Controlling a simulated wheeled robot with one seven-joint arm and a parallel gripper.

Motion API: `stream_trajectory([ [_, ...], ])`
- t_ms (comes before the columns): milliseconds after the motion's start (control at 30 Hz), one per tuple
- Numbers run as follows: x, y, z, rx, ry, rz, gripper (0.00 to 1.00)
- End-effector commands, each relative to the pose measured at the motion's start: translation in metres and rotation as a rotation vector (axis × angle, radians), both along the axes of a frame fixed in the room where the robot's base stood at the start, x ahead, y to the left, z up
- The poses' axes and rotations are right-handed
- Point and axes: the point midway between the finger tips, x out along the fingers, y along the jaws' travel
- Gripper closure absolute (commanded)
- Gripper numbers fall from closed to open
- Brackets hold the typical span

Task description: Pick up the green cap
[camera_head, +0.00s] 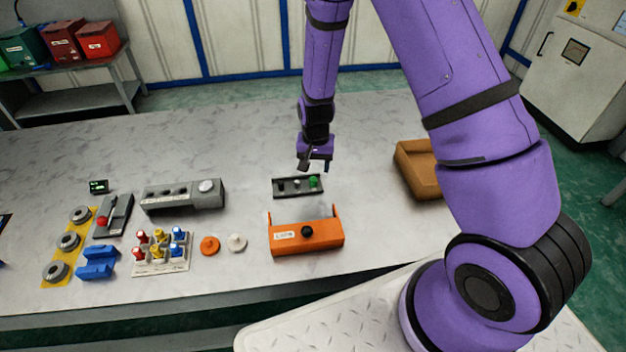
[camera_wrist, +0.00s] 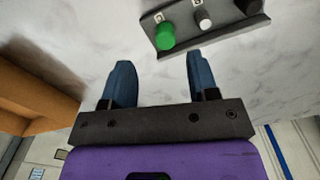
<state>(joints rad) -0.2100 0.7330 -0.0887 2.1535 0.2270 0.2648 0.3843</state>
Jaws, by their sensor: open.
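The green cap (camera_head: 313,182) sits at the right end of a small dark tray (camera_head: 297,193) on the grey table. It also shows in the wrist view (camera_wrist: 165,36), round and upright in its place. Beside it in the tray are a white cap (camera_wrist: 204,18) and a black cap (camera_wrist: 248,5). My gripper (camera_head: 314,168) hangs just behind the tray, close to the green cap. In the wrist view its two blue-grey fingers (camera_wrist: 158,75) are apart with nothing between them, and the green cap lies beyond the fingertips.
An orange housing (camera_head: 306,237) with a black knob stands in front of the tray. A grey block (camera_head: 184,196) is to the left, and a brown open box (camera_head: 415,168) to the right. Orange (camera_head: 210,245) and white discs (camera_head: 237,243) lie front left. Table behind the tray is clear.

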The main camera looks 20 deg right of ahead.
Motion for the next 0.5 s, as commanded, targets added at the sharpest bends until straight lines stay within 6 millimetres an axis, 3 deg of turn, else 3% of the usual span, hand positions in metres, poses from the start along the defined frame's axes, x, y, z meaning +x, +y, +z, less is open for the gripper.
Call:
stream_trajectory([
  [267, 0.001, 0.002, -0.018, 0.001, 0.000, 0.001, 0.46],
  [500, 0.004, 0.005, -0.049, 0.001, 0.002, 0.000, 0.46],
])
